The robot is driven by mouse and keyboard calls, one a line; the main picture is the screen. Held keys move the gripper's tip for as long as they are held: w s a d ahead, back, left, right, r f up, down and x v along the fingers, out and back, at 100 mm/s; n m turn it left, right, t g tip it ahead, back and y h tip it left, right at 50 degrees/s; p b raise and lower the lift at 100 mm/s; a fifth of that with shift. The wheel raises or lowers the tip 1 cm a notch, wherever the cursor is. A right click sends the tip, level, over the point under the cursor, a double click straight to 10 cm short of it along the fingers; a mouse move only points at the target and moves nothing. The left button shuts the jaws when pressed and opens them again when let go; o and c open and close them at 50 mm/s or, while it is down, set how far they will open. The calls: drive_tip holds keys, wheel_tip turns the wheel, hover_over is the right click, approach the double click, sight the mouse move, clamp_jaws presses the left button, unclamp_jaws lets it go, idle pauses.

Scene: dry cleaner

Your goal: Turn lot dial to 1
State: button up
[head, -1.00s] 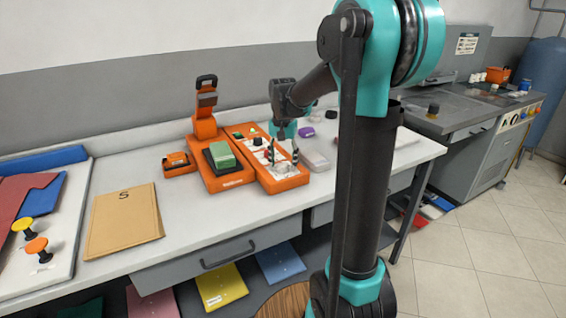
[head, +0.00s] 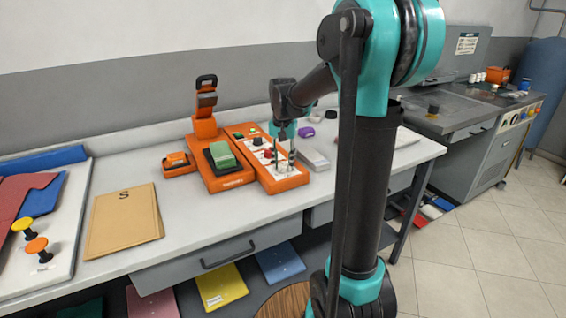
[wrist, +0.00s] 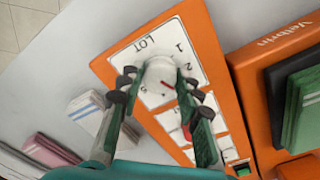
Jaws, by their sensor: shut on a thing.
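The lot dial (wrist: 158,74) is a pale round knob on a white panel face printed LOT (wrist: 139,47), with the numbers 1 and 2 beside it. A small red mark shows near the knob, on the lower-right side in the wrist view; which number it faces I cannot tell. My gripper (wrist: 155,80) is shut on the dial, one dark finger on each side. In the head view my gripper (head: 283,160) is down over the orange control panel (head: 284,185), and the dial is too small to make out there. The fingers partly hide the lower numbers.
An orange machine with a green-topped pad (head: 221,155) stands just left of the panel. A pale box (head: 314,160) lies right of it. A brown envelope (head: 124,218) lies at left.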

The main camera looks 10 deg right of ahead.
sight(283, 164)
drive_tip(key=n, duration=1.3)
drive_tip(key=shift+n, duration=2.1)
drive_tip(key=o, duration=1.2)
drive_tip(key=shift+c, duration=0.2)
drive_tip(key=shift+r, duration=0.1)
wheel_tip(283, 164, up, 12)
